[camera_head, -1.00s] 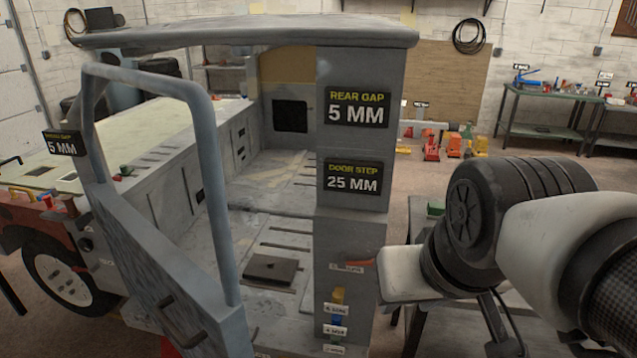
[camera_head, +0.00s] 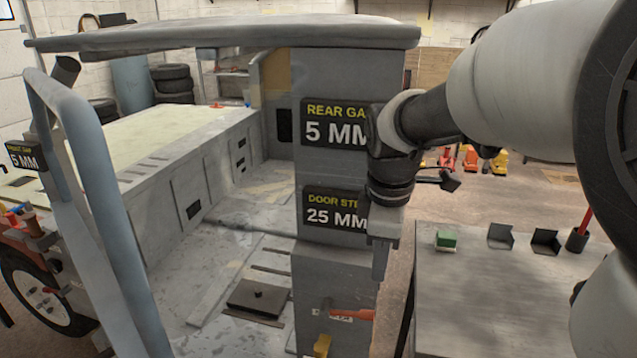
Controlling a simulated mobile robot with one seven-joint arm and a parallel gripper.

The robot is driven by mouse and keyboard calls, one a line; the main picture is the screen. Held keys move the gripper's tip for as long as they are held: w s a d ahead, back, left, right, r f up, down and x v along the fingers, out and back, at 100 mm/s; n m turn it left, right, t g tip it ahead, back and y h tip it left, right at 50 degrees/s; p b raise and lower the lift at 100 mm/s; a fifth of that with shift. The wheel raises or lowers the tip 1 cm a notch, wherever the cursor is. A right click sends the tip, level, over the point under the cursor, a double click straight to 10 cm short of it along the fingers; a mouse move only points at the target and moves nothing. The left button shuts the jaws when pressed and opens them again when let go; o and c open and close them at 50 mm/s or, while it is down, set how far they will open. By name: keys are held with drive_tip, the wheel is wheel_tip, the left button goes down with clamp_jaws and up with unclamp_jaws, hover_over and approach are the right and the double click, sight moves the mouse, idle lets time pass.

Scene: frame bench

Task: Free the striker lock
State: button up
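The grey pillar (camera_head: 350,75) carries signs reading "REAR GAP 5 MM" and "DOOR STEP 25 MM", partly covered by my arm. Low on it is an orange-red lever (camera_head: 350,313), which may be the striker lock, lying roughly level and pointing right beside a small label that I cannot fully read. A yellow tab (camera_head: 322,345) sits just below it. My gripper (camera_head: 380,270) points down in front of the pillar's right edge, above the lever's right end and seemingly apart from it. Its fingers overlap from this side, so their opening is hidden.
The door with its tubular frame (camera_head: 95,185) stands at left. A dark plate (camera_head: 258,298) lies on the cab floor. At right, a grey bench (camera_head: 510,305) holds a green block (camera_head: 446,239), dark brackets and a black cup (camera_head: 577,239). Floor shows beyond the bench.

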sight(373, 313)
drive_tip(key=w+f, duration=0.1)
drive_tip(key=f, duration=1)
drive_tip(key=w+f+b, duration=0.1)
drive_tip(key=f, duration=0.5)
drive_tip(key=shift+w+d+f, duration=0.2)
drive_tip(key=shift+w+d, duration=0.15)
clamp_jaws()
